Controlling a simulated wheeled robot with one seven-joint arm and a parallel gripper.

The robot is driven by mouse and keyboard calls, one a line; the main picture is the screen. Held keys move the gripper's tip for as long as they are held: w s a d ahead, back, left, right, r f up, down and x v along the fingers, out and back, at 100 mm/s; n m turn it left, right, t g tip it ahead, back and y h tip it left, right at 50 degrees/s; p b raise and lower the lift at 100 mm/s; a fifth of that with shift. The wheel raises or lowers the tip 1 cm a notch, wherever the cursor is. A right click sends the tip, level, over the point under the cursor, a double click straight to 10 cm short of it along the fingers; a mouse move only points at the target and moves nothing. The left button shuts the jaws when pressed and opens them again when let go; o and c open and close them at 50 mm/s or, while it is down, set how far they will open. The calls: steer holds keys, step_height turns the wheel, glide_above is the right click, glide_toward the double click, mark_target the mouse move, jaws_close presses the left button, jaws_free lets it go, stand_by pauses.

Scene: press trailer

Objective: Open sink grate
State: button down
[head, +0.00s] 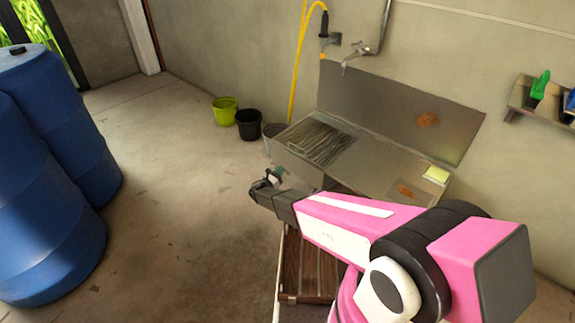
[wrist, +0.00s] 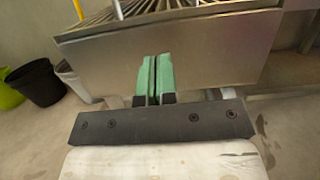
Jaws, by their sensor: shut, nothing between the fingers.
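The sink grate (head: 318,141) is a set of dark parallel metal bars lying flat over the left part of the steel sink (head: 368,160). Its near ends also show at the top of the wrist view (wrist: 150,9). My gripper (head: 279,172) is in front of the sink's left front, with its green fingertips together and nothing between them. In the wrist view my gripper (wrist: 153,72) points at the plain steel front panel (wrist: 215,52), below the grate. I cannot tell whether the fingertips touch the panel. My arm hides part of the sink's front.
Lime (head: 225,110), black (head: 249,124) and grey buckets stand left of the sink. A tap (head: 352,56) and yellow hose (head: 297,80) hang above it. A yellow sponge (head: 436,174) lies at its right. Blue barrels (head: 45,200) stand far left; the floor between is clear.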

mark_target(295, 152)
steer(key=x, duration=0.9)
steer(key=shift+w+d, duration=0.1)
steer(key=r, duration=0.1)
steer(key=w+d+r, duration=0.1)
steer(key=r, duration=0.1)
steer(key=shift+w+d, duration=0.1)
steer(key=shift+w, duration=0.1)
steer(key=shift+w+r, duration=0.2)
